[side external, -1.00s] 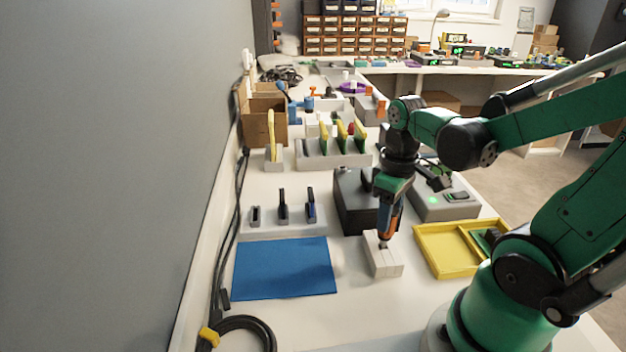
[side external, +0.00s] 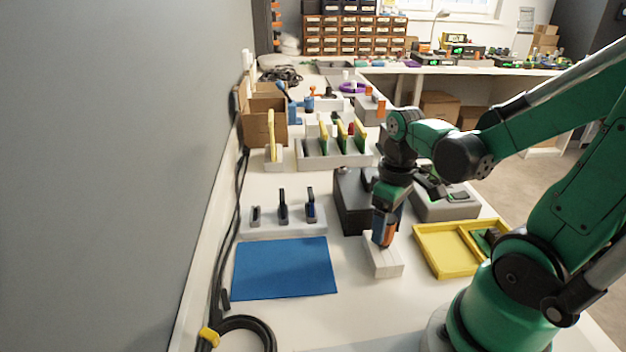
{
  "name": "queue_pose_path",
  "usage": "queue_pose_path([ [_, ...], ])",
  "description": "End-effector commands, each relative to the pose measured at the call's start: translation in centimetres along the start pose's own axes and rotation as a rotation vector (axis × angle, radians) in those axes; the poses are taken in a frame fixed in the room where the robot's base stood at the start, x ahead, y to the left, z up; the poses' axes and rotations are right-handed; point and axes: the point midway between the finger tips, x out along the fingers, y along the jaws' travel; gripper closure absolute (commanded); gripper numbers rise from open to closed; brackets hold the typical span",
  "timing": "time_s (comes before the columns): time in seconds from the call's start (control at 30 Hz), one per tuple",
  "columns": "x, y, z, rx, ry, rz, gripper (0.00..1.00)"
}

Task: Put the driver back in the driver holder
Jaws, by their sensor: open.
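The driver (side external: 383,232), with an orange and dark handle, stands roughly upright at the far end of the white driver holder (side external: 385,267). Its shaft no longer shows; the handle sits low, against the holder's top as far as I can see. My gripper (side external: 385,212) is directly above the driver and open, with its jaws at the upper part of the handle. Whether a finger still touches the handle is hard to tell.
A yellow tray (side external: 435,267) lies right of the holder, and a black box (side external: 352,205) stands close behind. A blue mat (side external: 285,268) lies to the left, with a white rack (side external: 262,232) of dark tools behind it. Bare table lies in front of the holder.

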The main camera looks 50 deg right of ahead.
Motion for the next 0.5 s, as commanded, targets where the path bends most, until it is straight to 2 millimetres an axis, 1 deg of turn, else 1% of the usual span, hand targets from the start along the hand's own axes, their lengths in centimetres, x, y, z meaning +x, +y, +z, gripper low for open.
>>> queue_pose_path([
  [0.17, -0.9, 0.0, 0.0, 0.0, 0.0, 0.0, 0.26],
  [0.5, -4.5, 0.0, 0.0, 0.0, 0.0, 0.0, 0.26],
])
